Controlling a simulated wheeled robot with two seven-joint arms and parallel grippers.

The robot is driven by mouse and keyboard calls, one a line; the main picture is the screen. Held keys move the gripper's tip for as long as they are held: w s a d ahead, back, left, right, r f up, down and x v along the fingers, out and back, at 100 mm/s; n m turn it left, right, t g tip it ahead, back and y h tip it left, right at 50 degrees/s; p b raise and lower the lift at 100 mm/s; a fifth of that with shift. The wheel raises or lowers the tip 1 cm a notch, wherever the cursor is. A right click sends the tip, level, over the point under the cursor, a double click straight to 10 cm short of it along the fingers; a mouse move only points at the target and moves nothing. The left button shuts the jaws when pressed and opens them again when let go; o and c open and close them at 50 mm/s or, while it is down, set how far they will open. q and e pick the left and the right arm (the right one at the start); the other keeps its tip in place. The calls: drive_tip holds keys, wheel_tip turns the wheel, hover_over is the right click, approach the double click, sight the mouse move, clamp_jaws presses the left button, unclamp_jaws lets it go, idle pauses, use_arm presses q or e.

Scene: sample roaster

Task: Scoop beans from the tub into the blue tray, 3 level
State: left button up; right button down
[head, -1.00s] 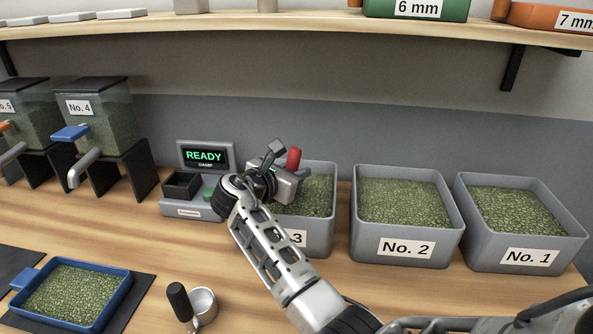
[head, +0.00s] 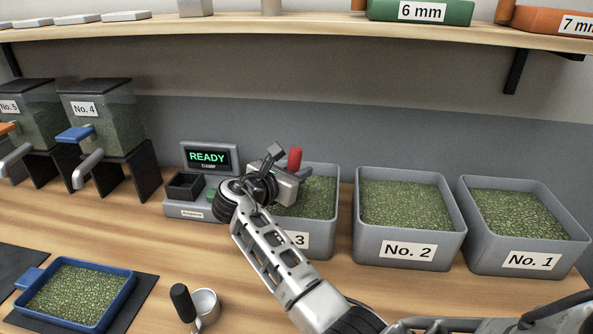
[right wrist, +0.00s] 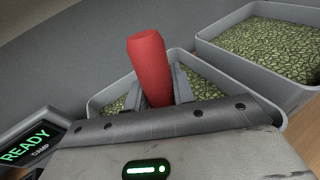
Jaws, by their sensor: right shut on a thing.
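My right gripper (head: 284,178) is shut on a red handle (head: 295,158) above the grey No. 3 tub (head: 322,237), which holds green beans. In the right wrist view the red handle (right wrist: 149,55) stands up between the two fingers, with the tub's beans and rim (right wrist: 222,82) behind. What the handle belongs to is hidden. The blue tray (head: 97,316) sits on a dark mat at the lower left, with green beans spread across it. My left gripper is not in view.
Grey tubs No. 2 (head: 372,245) and No. 1 (head: 483,258) stand to the right. A device reading READY (head: 208,157) is left of tub No. 3. A small cup with a black handle (head: 183,303) stands in front. A shelf (head: 300,34) runs overhead.

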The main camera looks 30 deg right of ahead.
sight(296, 148)
drive_tip(key=shift+r+p, duration=0.85)
drive_tip(key=shift+r, duration=3.05)
